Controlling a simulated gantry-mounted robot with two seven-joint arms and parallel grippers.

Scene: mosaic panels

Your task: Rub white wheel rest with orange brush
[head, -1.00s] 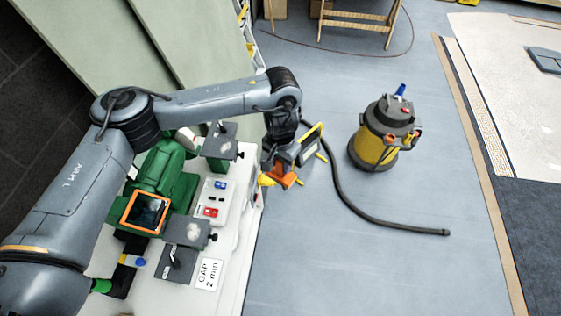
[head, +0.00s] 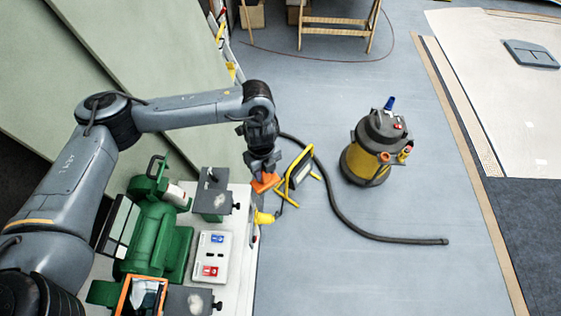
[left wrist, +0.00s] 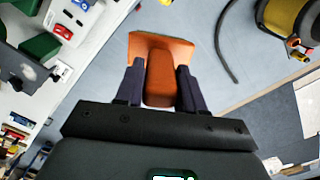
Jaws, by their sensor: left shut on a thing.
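A green bench grinder (head: 155,240) stands on a white bench at the lower left. Its white wheel (head: 176,194) shows at the far end, with a dark grey rest plate (head: 212,203) in front of it. The rest has a pale dusty patch. A second grey rest (head: 186,303) sits at the near end, cut by the bottom edge. My left gripper (head: 263,168) is shut on the orange brush (head: 264,183), which also shows between the fingers in the left wrist view (left wrist: 160,75). The brush is right of the white wheel rest, apart from it, beyond the bench edge. My right gripper is out of view.
A switch box (head: 210,258) with blue and red buttons lies between the rests. A yellow plug (head: 264,218) is at the bench edge. A yellow-framed work lamp (head: 297,170) and a vacuum (head: 375,150) with a hose stand on the floor to the right.

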